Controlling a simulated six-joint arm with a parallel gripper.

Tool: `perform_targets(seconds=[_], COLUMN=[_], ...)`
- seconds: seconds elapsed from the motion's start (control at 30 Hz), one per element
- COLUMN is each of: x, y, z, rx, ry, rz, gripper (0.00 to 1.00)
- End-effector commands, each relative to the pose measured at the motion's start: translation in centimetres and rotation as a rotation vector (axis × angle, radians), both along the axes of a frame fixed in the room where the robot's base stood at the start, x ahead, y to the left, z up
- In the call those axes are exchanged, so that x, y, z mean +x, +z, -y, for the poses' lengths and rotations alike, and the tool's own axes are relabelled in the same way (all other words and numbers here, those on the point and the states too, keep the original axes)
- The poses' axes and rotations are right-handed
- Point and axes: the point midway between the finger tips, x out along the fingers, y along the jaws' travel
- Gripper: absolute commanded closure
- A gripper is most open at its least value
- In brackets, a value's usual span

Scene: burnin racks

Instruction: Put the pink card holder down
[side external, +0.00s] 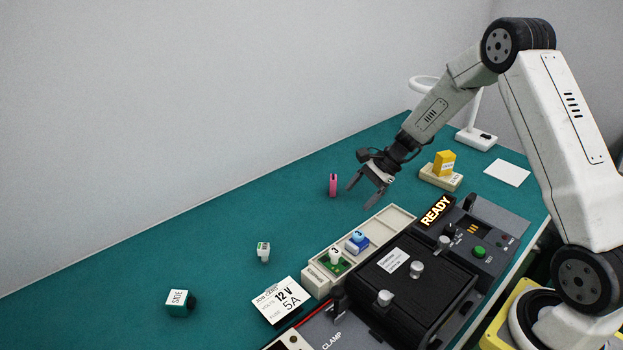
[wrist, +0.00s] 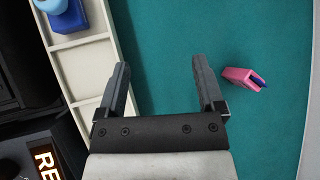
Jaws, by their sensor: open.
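The pink card holder (side external: 333,185) stands upright on the teal mat in the side view, left of my gripper. In the wrist view the pink card holder (wrist: 243,78) is seen from above, to the right of the fingers, with a dark blue part in it. My gripper (side external: 365,196) is open and empty above the mat, apart from the holder. Its two spread fingers also show in the wrist view (wrist: 164,80), with only mat and a bit of tray edge between them.
A beige tray (side external: 393,222) holds a blue-topped piece (side external: 357,241) and a green-based piece (side external: 335,260). A black fixture with a READY display (side external: 436,211) lies beside it. A yellow block (side external: 444,163) sits on a beige stand. The mat's left part is mostly clear.

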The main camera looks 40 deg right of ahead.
Motion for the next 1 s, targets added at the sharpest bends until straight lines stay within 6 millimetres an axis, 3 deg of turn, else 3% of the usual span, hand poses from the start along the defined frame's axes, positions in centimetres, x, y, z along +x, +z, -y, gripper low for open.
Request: perform_targets(seconds=[0.1,0.3,0.7,1.0], x=[-2.5,-6.9,-15.0,-18.1], y=[1.2,2.9,5.7,6.4], z=[-2.3,-5.0,-8.3,-9.4], rx=[-0.141,-0.363,-0.744,-0.881], ry=[0.182,0.497,1.154,1.44], rz=[0.027,0.097,0.326,0.458], gripper=[0.13,0.13,0.13,0.13])
